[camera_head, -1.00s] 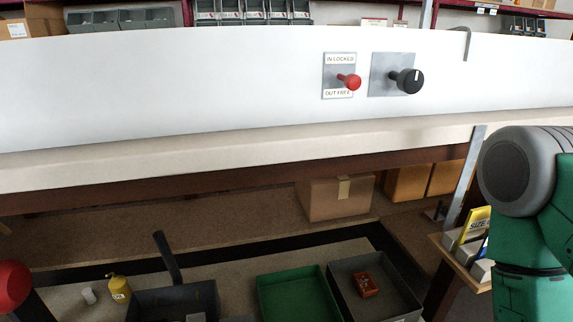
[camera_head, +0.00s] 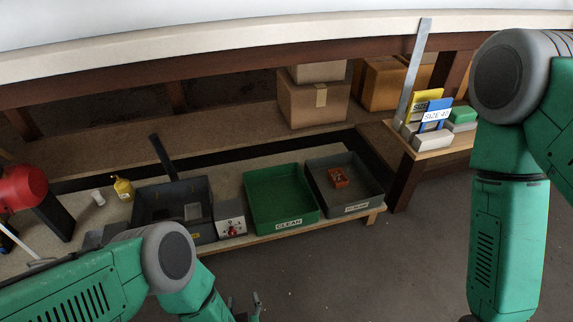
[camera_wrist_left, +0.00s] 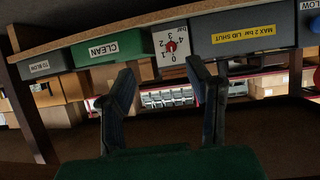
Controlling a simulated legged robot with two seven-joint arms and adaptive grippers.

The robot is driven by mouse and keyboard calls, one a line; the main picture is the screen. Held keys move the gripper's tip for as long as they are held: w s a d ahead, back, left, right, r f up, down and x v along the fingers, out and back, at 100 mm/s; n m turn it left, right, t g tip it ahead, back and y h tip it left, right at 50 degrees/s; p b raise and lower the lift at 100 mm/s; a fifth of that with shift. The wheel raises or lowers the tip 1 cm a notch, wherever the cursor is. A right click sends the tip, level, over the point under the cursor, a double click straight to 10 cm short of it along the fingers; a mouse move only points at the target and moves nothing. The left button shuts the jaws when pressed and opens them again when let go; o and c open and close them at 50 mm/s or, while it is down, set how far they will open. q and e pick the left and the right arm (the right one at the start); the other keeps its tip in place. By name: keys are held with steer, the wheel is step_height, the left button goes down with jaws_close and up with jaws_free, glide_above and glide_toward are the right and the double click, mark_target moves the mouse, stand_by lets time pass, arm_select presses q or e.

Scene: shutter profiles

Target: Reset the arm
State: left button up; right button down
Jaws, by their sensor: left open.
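My left gripper (camera_head: 246,308) shows at the bottom edge of the head view, below the bench front, partly cut off by the frame. In the left wrist view its two dark fingers (camera_wrist_left: 164,82) are spread with nothing between them. Beyond them are the bench edge and the bin fronts, apart from the fingers. My left arm (camera_head: 165,258) comes in from the lower left. My right arm (camera_head: 508,225) hangs down at the right, and its gripper is out of the frame.
A side stand (camera_head: 446,146) is near my right arm. The floor (camera_head: 390,280) ahead is clear.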

arm_select(q)
steer(key=s+a+r+m+g+h, duration=0.3)
steer(key=s+a+r+g, duration=0.9)
steer(key=s+a+r, duration=0.5)
step_height(320, 180, up, 16)
steer(key=p, duration=1.8)
steer(key=shift+s+d, duration=0.15)
steer(key=shift+s, duration=0.25)
steer(key=shift+w, duration=0.1)
